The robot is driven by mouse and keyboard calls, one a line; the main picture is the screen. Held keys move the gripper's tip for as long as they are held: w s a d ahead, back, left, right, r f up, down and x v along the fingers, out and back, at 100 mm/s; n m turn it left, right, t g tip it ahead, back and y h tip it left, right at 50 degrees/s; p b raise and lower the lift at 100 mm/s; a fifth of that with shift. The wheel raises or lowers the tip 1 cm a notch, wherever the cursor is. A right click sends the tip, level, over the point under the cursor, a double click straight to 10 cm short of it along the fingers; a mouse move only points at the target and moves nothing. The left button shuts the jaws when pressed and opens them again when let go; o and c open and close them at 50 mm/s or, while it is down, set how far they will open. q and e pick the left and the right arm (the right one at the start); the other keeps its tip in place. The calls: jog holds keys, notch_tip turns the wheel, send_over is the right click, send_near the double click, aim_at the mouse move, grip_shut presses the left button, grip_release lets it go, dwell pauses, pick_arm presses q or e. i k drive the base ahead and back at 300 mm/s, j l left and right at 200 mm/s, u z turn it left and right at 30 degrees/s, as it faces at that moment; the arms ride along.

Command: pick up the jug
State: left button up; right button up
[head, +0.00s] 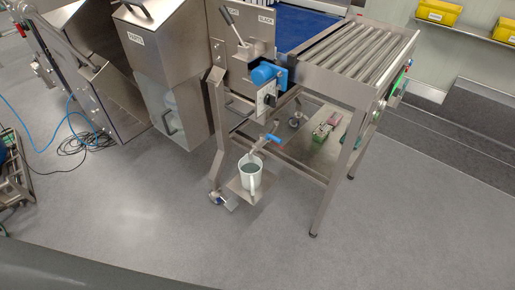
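The jug (255,186) is a light grey-white open vessel with a handle on its near side. It stands upright on a small metal plate (236,188) low beside the conveyor frame's legs. A metal tap with a blue lever (272,138) is just above and behind the jug's rim. The inside looks grey; I cannot tell whether it holds liquid. Neither of my grippers is in view.
The roller conveyor (350,55) stands over a lower shelf with a green-and-pink item (322,130). Its legs flank the jug. A steel cabinet (178,105) is to the left. Blue hose (45,128) and dark cables lie at far left. The floor (190,225) in front is clear.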

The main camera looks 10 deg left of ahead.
aim_at(250, 171)
jog(key=u, duration=0.55)
jog(key=i+l+u, duration=0.1)
jog(key=l+u, duration=0.6)
jog(key=u, duration=0.25)
jog(key=l+u, duration=0.4)
jog(key=l, duration=0.5)
jog(key=k+l, duration=0.1)
jog(key=l, duration=0.45)
jog(key=l+u, duration=0.1)
jog(key=l, duration=0.4)
jog(key=k+l, duration=0.15)
jog(key=l, duration=0.4)
jog(key=k+l+u, duration=0.1)
jog(key=l, duration=0.45)
